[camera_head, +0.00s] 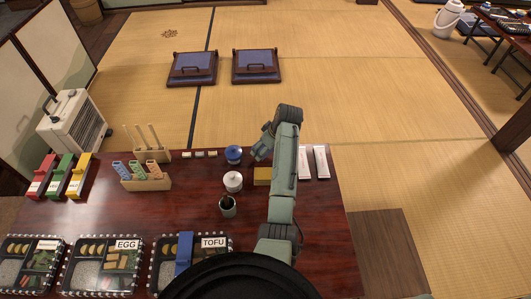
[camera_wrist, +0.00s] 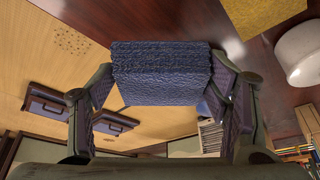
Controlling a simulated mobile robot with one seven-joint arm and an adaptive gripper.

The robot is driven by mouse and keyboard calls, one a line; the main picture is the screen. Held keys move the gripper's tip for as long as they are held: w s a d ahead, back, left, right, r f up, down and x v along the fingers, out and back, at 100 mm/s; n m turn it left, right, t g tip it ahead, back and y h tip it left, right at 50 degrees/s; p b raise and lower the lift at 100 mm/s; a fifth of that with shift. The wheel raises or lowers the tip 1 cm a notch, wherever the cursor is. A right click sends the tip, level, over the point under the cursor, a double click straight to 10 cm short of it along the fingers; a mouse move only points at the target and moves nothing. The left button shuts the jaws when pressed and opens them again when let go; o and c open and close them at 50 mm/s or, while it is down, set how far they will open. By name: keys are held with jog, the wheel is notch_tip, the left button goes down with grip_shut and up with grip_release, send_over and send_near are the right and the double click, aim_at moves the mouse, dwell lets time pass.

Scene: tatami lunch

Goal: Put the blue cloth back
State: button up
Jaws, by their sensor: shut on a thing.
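The blue cloth (camera_wrist: 165,70) is a folded, coarse-textured block in the wrist view. My gripper (camera_wrist: 163,88) is shut on it, with one finger against each side. In the head view my gripper (camera_head: 262,143) is over the far edge of the dark red table, just right of a blue-and-white round cup (camera_head: 233,154). The cloth cannot be made out clearly there. A yellow cloth (camera_head: 262,177) lies flat on the table just below my gripper, partly behind my arm. It also shows in the wrist view (camera_wrist: 260,14).
A white lidded cup (camera_head: 232,181) and a dark-filled cup (camera_head: 227,206) stand left of my arm. Two white packets (camera_head: 321,161) lie to its right. Wooden holders (camera_head: 145,178), bento boxes (camera_head: 103,265) and coloured boxes (camera_head: 62,177) occupy the table's left. The table's right front is clear.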

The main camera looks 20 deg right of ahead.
jog(key=shift+f, duration=1.7)
jog(key=shift+f, duration=0.15)
jog(key=shift+f, duration=0.1)
jog(key=o, duration=0.8)
jog(key=shift+s+r, duration=0.15)
jog(key=shift+r, duration=0.45)
jog(key=v, duration=1.1)
jog(key=shift+s+d+r+p, duration=0.1)
jog(key=shift+d+p, duration=0.05)
jog(key=shift+p, duration=0.2)
